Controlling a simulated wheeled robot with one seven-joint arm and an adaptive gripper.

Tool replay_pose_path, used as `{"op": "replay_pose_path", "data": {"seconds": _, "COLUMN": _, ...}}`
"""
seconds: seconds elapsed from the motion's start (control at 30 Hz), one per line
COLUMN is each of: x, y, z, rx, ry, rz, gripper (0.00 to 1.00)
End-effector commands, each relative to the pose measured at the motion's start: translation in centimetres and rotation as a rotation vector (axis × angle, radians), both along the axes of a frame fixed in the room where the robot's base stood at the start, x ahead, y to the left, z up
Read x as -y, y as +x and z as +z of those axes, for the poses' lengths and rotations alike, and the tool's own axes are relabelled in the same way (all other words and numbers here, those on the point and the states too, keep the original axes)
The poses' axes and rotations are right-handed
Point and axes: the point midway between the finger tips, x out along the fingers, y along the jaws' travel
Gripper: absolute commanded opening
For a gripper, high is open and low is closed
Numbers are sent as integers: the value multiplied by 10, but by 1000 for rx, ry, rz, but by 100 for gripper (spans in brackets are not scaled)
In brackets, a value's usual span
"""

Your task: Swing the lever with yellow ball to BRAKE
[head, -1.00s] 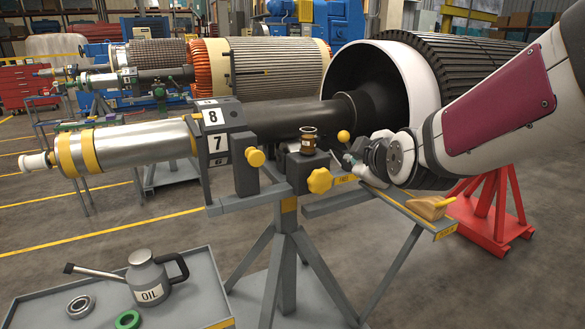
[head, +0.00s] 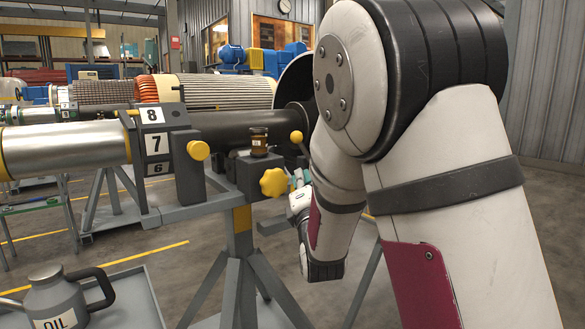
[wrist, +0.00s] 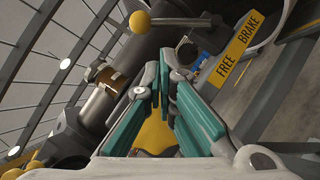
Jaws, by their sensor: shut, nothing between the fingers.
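A yellow plate marked FREE and BRAKE (wrist: 238,48) lies at upper right. My gripper (wrist: 164,66) has teal fingers, is shut and empty, and points toward the ball without visible contact. In the head view my gripper (head: 299,180) is small and partly hidden by my arm. The lever's lower end is hidden.
A yellow star knob (head: 273,182) and a round yellow knob (head: 199,150) stick out in front. The dark shaft (head: 235,128) runs behind. An oil can (head: 58,298) sits at lower left.

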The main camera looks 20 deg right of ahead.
Motion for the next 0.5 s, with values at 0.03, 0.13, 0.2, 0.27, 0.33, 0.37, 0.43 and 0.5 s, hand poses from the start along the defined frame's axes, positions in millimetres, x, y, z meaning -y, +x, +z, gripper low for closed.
{"op": "replay_pose_path", "data": {"seconds": 0.03, "x": 0, "y": 0, "z": -1, "rx": 5, "ry": -10, "rz": -2, "gripper": 0}}
{"op": "replay_pose_path", "data": {"seconds": 0.13, "x": 0, "y": 0, "z": -1, "rx": 7, "ry": -16, "rz": -5, "gripper": 0}}
{"op": "replay_pose_path", "data": {"seconds": 0.2, "x": 0, "y": 0, "z": 0, "rx": 8, "ry": -15, "rz": -4, "gripper": 0}}
{"op": "replay_pose_path", "data": {"seconds": 0.27, "x": 0, "y": 0, "z": 0, "rx": 6, "ry": -14, "rz": -4, "gripper": 0}}
{"op": "replay_pose_path", "data": {"seconds": 0.33, "x": 0, "y": 0, "z": 0, "rx": 6, "ry": -14, "rz": -4, "gripper": 0}}
{"op": "replay_pose_path", "data": {"seconds": 0.37, "x": 0, "y": 0, "z": 0, "rx": 6, "ry": -14, "rz": -4, "gripper": 0}}
{"op": "replay_pose_path", "data": {"seconds": 0.43, "x": 0, "y": 2, "z": 0, "rx": 8, "ry": -13, "rz": -4, "gripper": 0}}
{"op": "replay_pose_path", "data": {"seconds": 0.5, "x": 1, "y": 7, "z": 2, "rx": 8, "ry": -13, "rz": -4, "gripper": 0}}
